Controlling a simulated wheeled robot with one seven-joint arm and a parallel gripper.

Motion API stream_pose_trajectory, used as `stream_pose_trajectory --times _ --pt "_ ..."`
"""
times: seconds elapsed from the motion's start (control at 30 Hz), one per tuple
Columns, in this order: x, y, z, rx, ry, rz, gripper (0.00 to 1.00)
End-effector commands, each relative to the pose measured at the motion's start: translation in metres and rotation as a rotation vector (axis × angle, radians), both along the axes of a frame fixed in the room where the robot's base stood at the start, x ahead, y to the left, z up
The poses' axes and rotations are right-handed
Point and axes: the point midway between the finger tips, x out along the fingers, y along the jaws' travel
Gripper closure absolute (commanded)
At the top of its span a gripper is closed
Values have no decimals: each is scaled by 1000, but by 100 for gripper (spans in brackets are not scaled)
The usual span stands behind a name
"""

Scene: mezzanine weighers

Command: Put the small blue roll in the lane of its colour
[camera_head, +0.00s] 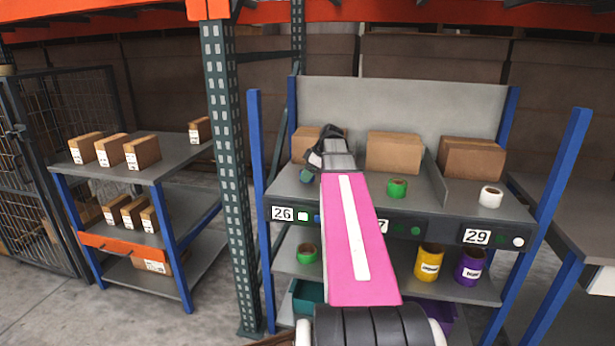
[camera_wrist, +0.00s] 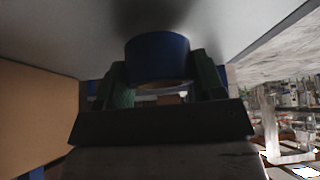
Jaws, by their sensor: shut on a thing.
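My gripper (camera_head: 308,172) is over the left lane of the upper shelf (camera_head: 286,190), above the label 26 (camera_head: 283,213), which has a blue dot (camera_head: 317,218) beside it. In the wrist view my gripper (camera_wrist: 160,78) is shut on the small blue roll (camera_wrist: 157,56), with a green finger on each side. The roll is close to a grey surface with a dark shadow on it; I cannot tell whether they touch. In the head view I cannot make out the roll clearly.
A green roll (camera_head: 397,189) stands in the middle lane and a white roll (camera_head: 490,196) in the right lane. Cardboard boxes (camera_head: 393,153) stand at the lane backs. Below are another green roll (camera_head: 307,253), a yellow tub (camera_head: 429,262) and a purple tub (camera_head: 469,266). A rack post (camera_head: 226,150) stands left.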

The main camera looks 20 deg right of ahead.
Motion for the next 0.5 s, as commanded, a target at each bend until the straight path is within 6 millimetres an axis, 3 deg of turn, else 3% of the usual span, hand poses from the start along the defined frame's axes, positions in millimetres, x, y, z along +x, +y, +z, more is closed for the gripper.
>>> stream_pose_trajectory --times 0.1,0.43,0.47,0.5 --pt "0 0 -10 0 0 0 61" --pt "0 0 -12 0 0 0 61" --pt "0 0 -12 0 0 0 34" --pt "0 0 -12 0 0 0 21"
